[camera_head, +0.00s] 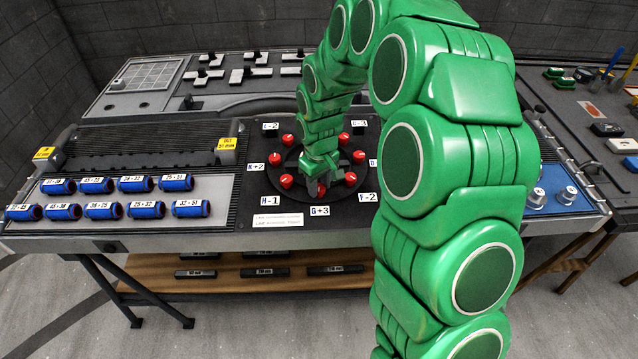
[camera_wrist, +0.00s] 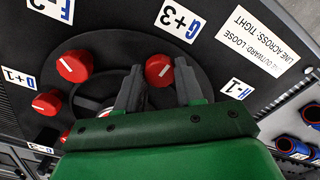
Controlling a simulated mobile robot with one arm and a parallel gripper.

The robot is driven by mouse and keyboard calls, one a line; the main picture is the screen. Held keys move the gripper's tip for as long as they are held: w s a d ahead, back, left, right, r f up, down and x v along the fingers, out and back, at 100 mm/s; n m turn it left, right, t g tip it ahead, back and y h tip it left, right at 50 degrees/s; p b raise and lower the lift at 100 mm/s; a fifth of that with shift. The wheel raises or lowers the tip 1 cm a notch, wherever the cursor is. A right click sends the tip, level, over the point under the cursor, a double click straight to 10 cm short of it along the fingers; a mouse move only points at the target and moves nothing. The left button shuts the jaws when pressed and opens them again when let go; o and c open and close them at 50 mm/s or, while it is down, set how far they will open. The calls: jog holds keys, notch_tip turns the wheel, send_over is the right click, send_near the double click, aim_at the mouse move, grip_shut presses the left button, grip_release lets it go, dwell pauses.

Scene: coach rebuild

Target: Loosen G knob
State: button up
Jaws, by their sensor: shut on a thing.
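The G knob (camera_wrist: 159,70) is a round red knob with a white line, on the dark ring by the "G+3" label (camera_wrist: 181,21). In the wrist view my gripper (camera_wrist: 160,84) has one grey finger on each side of it and is shut on it. The white line slants up and to the right in that view; its exact angle to outward is hard to tell. In the head view my gripper (camera_head: 317,189) is at the near side of the ring, above the "G+3" label (camera_head: 320,211), and mostly hides the G knob.
Neighbouring red knobs stand close by: one near "H-1" (camera_head: 287,181) and one near "F-2" (camera_head: 350,179). A printed card (camera_wrist: 262,42) reads line outward loose, line across tight. Blue labelled cylinders (camera_head: 135,183) lie on the left panel.

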aim_at(319, 187)
jog(key=shift+n, duration=0.7)
jog(key=o, duration=1)
jog(key=shift+o, duration=0.2)
jog(key=shift+r, duration=0.1)
notch_tip(319, 187, up, 7)
jog(key=shift+w, duration=0.1)
jog(key=shift+r, duration=0.35)
